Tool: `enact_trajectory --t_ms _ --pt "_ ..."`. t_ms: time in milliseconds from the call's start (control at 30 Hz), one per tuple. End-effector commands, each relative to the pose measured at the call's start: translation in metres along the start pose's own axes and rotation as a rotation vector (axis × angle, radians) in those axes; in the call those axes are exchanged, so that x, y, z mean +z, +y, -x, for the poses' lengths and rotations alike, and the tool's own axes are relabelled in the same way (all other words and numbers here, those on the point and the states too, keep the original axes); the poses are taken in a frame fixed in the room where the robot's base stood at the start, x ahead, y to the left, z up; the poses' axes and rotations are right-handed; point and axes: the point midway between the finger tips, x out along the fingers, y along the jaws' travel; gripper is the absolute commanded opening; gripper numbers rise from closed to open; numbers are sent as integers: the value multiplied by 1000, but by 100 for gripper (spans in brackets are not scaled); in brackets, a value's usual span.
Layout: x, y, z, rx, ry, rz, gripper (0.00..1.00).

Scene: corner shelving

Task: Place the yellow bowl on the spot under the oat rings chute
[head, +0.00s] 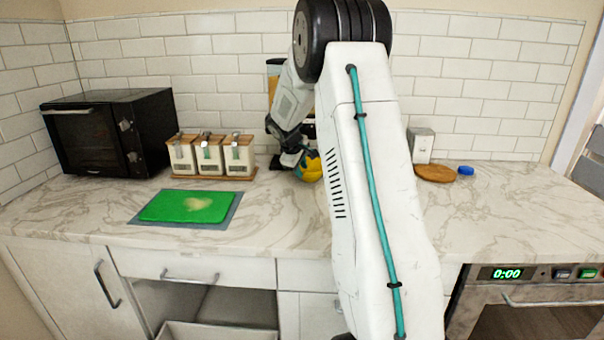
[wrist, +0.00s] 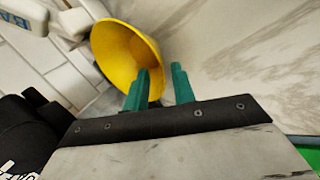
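The yellow bowl (head: 311,168) is at the back of the counter, partly covered by my arm and gripper. In the wrist view the bowl (wrist: 116,42) looks tilted, with its inside facing the camera. My gripper (wrist: 161,68) is at the bowl's rim, with one green finger over the bowl's inside and the other just outside its wall. A gap shows between the fingers, and I cannot tell whether they touch the bowl. In the head view my gripper (head: 300,160) points down. A dispenser (head: 274,68) stands behind my arm, mostly hidden. Its chute, label and the spot beneath are not readable.
Three canisters on a wooden tray (head: 188,177) and a black toaster oven (head: 110,133) stand left. A green cutting board (head: 187,206) lies in front.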

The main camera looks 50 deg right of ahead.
Motion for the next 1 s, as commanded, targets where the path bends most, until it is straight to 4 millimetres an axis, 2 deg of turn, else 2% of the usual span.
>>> enact_trajectory --t_ms 33,200,333,500,600,667,767,900,1000 --pt "-1 1 13 4 3 1 26" --pt "-1 1 50 3 3 0 26" --pt "-1 0 72 2 2 1 26" --pt "0 -1 88 0 2 0 26" --pt "1 -10 107 -8 7 -13 26" --pt "4 -22 127 -20 14 -32 26" --pt "16 -56 172 -57 28 -76 26" --pt "46 -120 237 -132 43 -146 26" --pt "74 -167 274 -193 50 -191 26"
